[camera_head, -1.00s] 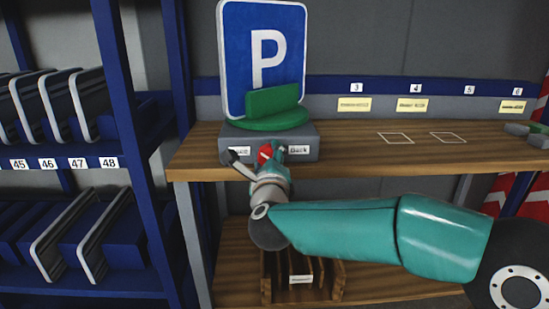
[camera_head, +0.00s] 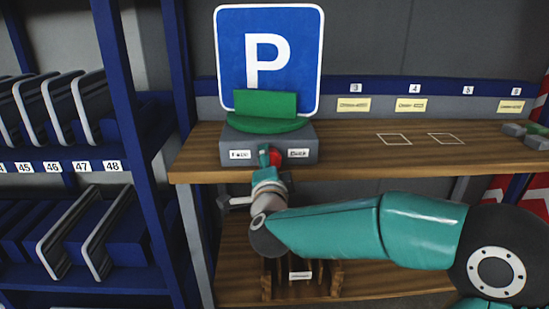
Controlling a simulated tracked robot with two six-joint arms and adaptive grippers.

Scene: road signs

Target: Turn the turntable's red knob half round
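The turntable's grey base (camera_head: 228,142) stands on the wooden shelf at its left end, with a label reading "Face" or similar on the left and "Back" on the right. The red knob (camera_head: 276,157) is on its front between the labels, partly hidden by a finger. A green round plate with a green holder (camera_head: 266,104) on the base carries a blue parking sign (camera_head: 230,50), upright and facing almost straight at me. My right gripper (camera_head: 269,156) is at the knob and looks shut on it; the far finger is not clear. My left gripper is not in view.
A blue rack (camera_head: 125,130) with several slotted panels stands close on the left. The wooden shelf (camera_head: 360,155) is bare right of the turntable, with two marked outlines. Grey pieces (camera_head: 525,132) lie at its right end. A wooden slotted rack (camera_head: 337,290) sits below.

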